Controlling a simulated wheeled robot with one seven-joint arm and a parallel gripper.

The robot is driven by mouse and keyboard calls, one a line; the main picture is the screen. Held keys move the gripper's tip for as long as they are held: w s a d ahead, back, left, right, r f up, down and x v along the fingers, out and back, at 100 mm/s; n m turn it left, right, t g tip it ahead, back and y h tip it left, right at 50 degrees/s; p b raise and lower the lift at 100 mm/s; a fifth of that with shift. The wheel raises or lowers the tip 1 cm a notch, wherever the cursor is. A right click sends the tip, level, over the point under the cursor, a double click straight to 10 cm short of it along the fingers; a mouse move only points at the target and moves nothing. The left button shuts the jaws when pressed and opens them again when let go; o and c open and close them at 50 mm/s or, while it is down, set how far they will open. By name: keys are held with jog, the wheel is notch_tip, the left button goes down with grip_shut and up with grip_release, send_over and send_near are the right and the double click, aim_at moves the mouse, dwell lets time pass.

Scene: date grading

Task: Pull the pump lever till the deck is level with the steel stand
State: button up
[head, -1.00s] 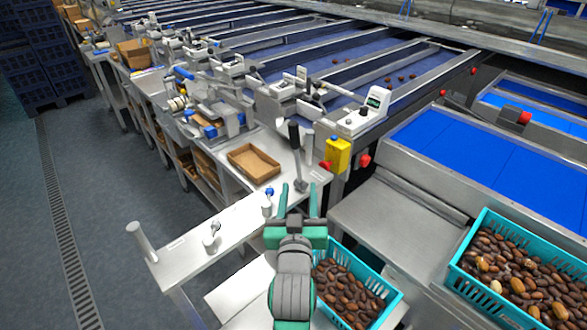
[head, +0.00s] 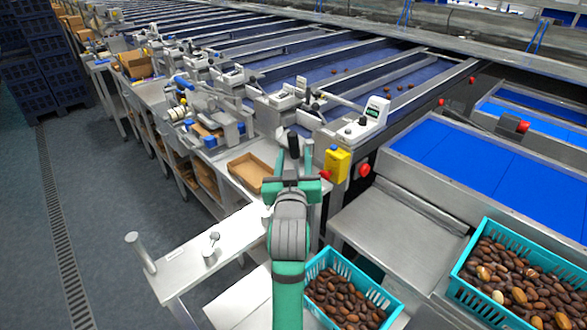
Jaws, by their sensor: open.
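The pump lever, with its black grip (head: 293,146), stands upright in the head view at the right end of the white bench. My gripper (head: 294,168) is open, with its green fingers on either side of the lever as seen in this view. I cannot tell whether they touch it. My gripper and arm hide the lever's lower part and base. A pale deck-like plate (head: 235,307) shows at lower left of a turquoise crate of dates (head: 325,312). What looks like the steel stand (head: 390,228) is the flat steel surface to the right. Their height difference is hard to judge.
A yellow box (head: 337,165) with red buttons is just right of the lever. Another date crate (head: 462,272) stands at right. Open floor (head: 110,230) lies left.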

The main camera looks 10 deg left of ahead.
jog(key=shift+w+a, duration=0.25)
jog(key=shift+w, duration=1)
